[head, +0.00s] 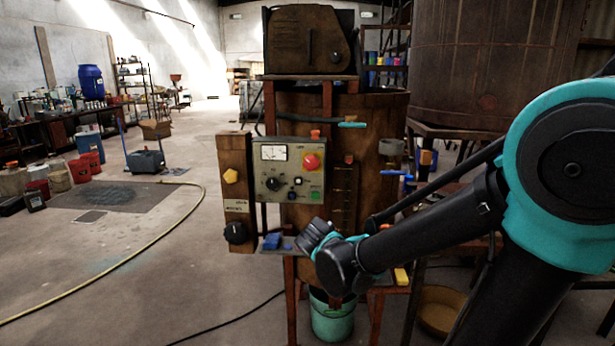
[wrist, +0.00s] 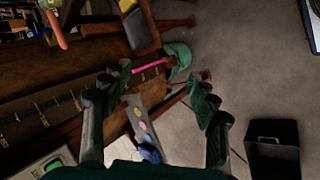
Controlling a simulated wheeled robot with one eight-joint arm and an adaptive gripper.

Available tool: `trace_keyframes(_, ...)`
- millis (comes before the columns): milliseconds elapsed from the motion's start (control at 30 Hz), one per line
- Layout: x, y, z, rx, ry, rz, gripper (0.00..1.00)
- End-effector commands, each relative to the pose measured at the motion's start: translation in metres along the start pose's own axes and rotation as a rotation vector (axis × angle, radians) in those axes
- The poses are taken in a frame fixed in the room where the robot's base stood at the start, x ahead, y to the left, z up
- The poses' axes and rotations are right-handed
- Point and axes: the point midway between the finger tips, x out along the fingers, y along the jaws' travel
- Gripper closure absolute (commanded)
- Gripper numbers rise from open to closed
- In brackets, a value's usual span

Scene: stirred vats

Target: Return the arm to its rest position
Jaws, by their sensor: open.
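My arm reaches in from the right in the head view, and its wrist end is in front of the vat stand, just below the control panel (head: 291,171). My gripper (wrist: 165,82) shows in the wrist view with its two fingers spread apart and nothing between them. Beyond the fingers lie the rusty vat (wrist: 100,72), a small shelf with coloured pieces (wrist: 140,122) and a teal bucket (wrist: 178,55). In the head view the fingers are not clearly visible. The rusty vat (head: 375,135) stands directly behind my arm.
A teal bucket (head: 332,318) stands under the stand. A large tank (head: 480,70) is behind my arm at right. A brown basin (head: 440,308) lies on the floor below. A black bin (wrist: 274,150) shows in the wrist view.

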Motion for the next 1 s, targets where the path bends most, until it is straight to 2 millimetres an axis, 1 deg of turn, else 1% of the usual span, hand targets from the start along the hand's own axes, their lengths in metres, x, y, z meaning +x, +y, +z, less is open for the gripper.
trace_keyframes(33,0.008,-0.001,0.022,0.070,-0.019,-0.041,0.40)
trace_keyframes(200,0.025,-0.019,0.077,0.311,-0.052,-0.187,0.40)
trace_keyframes(300,0.029,-0.032,0.104,0.461,-0.062,-0.263,0.40)
trace_keyframes(400,0.031,-0.045,0.125,0.607,-0.067,-0.331,0.40)
trace_keyframes(533,0.030,-0.059,0.141,0.760,-0.063,-0.395,0.40)
trace_keyframes(700,0.029,-0.069,0.149,0.867,-0.056,-0.439,0.40)
trace_keyframes(1000,0.029,-0.070,0.150,0.884,-0.054,-0.446,0.40)
